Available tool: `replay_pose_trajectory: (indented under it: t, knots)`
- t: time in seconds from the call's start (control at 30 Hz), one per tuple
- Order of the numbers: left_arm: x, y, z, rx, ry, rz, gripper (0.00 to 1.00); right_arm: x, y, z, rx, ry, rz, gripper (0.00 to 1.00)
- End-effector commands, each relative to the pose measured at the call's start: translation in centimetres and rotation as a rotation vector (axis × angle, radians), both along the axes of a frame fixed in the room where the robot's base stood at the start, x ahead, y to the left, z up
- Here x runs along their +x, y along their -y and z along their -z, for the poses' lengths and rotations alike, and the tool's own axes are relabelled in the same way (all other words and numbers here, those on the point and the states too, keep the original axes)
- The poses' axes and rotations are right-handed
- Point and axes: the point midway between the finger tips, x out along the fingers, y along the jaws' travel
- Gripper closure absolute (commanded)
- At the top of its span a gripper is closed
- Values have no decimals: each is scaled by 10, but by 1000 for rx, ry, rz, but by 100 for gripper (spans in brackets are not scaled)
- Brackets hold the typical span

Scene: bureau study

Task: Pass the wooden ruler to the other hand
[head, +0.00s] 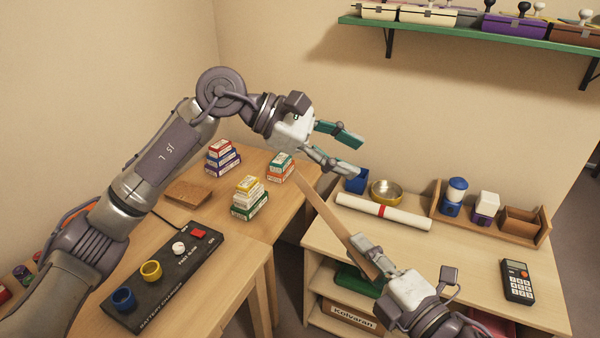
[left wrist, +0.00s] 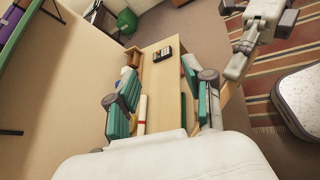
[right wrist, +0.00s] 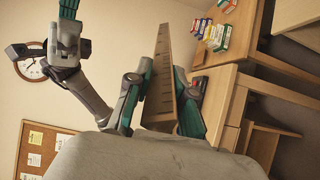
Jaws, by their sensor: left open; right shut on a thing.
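The wooden ruler (head: 333,215) is long, flat and light brown. My right gripper (head: 372,255) is shut on its lower end, and the ruler slants up and to the left over the gap between the two tables. In the right wrist view the ruler (right wrist: 161,85) stands between the fingers with its tick marks showing. My left gripper (head: 340,150) is open and empty, above and to the right of the ruler's free end and apart from it. In the left wrist view its teal fingers (left wrist: 163,110) are spread with nothing between them.
The right table (head: 440,270) bears a white roll with a red band (head: 383,211), a brass bowl (head: 386,191), a wooden rack (head: 480,225) and a calculator (head: 517,280). The left table holds stacked small boxes (head: 249,198) and a battery charger (head: 165,275). A green shelf (head: 470,36) hangs above.

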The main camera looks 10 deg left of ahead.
Motion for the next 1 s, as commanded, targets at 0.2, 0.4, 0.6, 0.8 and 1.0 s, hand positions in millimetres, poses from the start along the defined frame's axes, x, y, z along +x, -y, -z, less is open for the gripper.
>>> replay_pose_trajectory:
  t: [0.2,0.4,0.6,0.8,1.0]
  knots:
    - [-41,-44,15,580,506,293,48,0,0,0,1,1,0,100]
    - [-47,-63,21,758,623,389,48,0,0,0,1,1,0,100]
    - [-40,-53,43,762,624,395,48,0,0,0,1,1,0,100]
    - [-29,-37,77,760,622,395,48,0,0,0,1,1,0,100]
    - [-20,-23,105,758,623,392,48,0,0,0,1,1,0,100]
